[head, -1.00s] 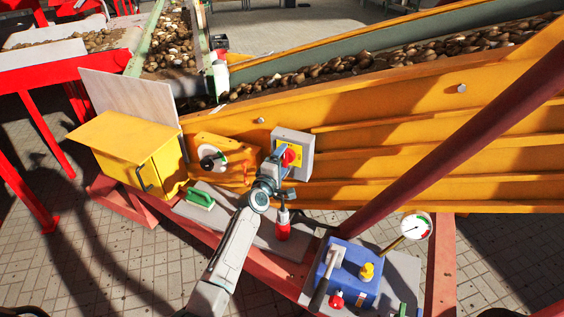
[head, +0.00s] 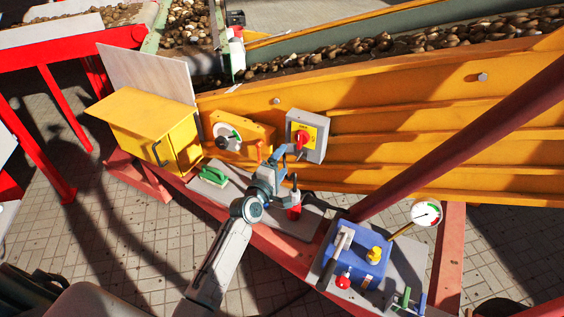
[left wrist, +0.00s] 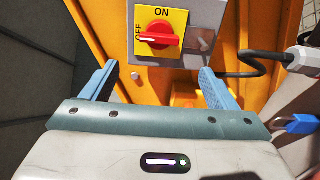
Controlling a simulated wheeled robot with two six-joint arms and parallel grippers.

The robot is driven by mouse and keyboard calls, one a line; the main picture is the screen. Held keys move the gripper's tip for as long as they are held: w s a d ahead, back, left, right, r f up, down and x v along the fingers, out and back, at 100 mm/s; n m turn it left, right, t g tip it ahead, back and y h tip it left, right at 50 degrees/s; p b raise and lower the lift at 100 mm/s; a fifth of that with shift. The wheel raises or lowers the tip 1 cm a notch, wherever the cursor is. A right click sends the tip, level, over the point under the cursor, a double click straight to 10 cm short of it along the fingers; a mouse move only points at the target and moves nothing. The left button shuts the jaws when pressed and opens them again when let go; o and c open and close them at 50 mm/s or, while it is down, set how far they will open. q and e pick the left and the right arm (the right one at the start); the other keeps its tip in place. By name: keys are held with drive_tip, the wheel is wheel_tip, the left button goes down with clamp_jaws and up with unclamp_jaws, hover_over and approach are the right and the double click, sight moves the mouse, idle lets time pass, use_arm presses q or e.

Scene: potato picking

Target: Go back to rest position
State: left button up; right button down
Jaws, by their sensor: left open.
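My left gripper (head: 271,152) is open and empty, just in front of the grey switch box (head: 322,149) on the orange machine side. The box has a yellow plate and a red rotary knob (head: 301,137). In the left wrist view, the red knob (left wrist: 159,35) lies level, its white mark towards OFF on the left, with ON at the top. The two blue fingers of the left gripper (left wrist: 158,76) are spread wide, below the knob in the picture and apart from it. My right gripper does not show.
A yellow cabinet (head: 150,125) and a dial box (head: 234,134) stand left of the switch. A green-handled tool (head: 213,174) lies on the ledge below. A blue box (head: 352,262) with a lever and a gauge (head: 425,212) are at the lower right. A dark red bar slants across.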

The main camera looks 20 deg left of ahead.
use_arm(q)
drive_tip(key=shift+f, duration=0.1)
drive_tip(key=s+a+f+m+g, duration=0.1)
drive_tip(key=s+f+m+g, duration=0.35)
drive_tip(key=f, duration=0.75)
drive_tip(key=s+a+f+m+g+y, duration=0.1)
drive_tip(key=s+f, duration=0.7)
drive_tip(key=f, duration=0.4)
drive_tip(key=s+a+f+m+g, duration=0.1)
drive_tip(key=s+f+m+g, duration=0.35)
drive_tip(key=f, duration=0.85)
drive_tip(key=s+a+f+m+g, duration=0.1)
drive_tip(key=s+f, duration=0.5)
drive_tip(key=s, duration=0.8)
drive_tip(key=s+a+f+m+g+y, duration=0.1)
drive_tip(key=s+f+m+g, duration=0.2)
drive_tip(key=s, duration=1.1)
drive_tip(key=s+a+f+m+g, duration=0.2)
drive_tip(key=s+f+m, duration=0.1)
drive_tip(key=s+f, duration=0.7)
drive_tip(key=s, duration=0.4)
drive_tip(key=shift+s+g+y, duration=0.3)
drive_tip(key=shift+s+g, duration=0.05)
drive_tip(key=shift+g, duration=0.05)
